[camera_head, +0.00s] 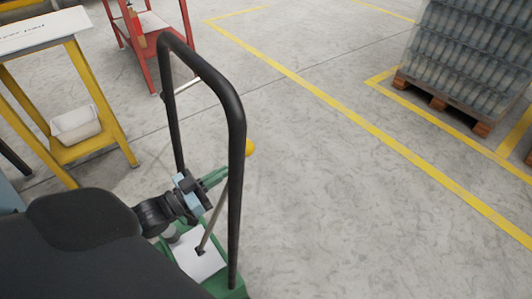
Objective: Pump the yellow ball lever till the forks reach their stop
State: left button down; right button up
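The yellow ball (250,147) tops a thin grey lever (212,222) that rises from the green truck base (232,283). The black tubular handle (237,200) stands upright and hides part of the lever just below the ball. My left gripper (220,176) reaches in from the left, inside the handle's loop. Its green fingers point toward the lever just below the ball. The handle tube covers their tips, so I cannot tell whether they grip the lever. My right gripper is out of view. The forks cannot be seen.
A yellow stand (96,93) with a white bin (75,124) is at the left. A red frame (181,20) stands behind the handle. A pallet (440,101) of stacked bottles is at the upper right. The floor right of the truck is clear, with yellow lines.

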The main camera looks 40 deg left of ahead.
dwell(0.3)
pick_arm(q)
jog(key=shift+w+d, duration=0.1)
jog(key=shift+w, duration=0.15)
jog(key=f+b+x, duration=0.2)
jog(key=b+x, duration=0.1)
jog(key=x, duration=0.9)
jog(key=shift+w+f, duration=0.25)
jog(key=shift+f, duration=0.1)
jog(key=shift+d+f, duration=0.1)
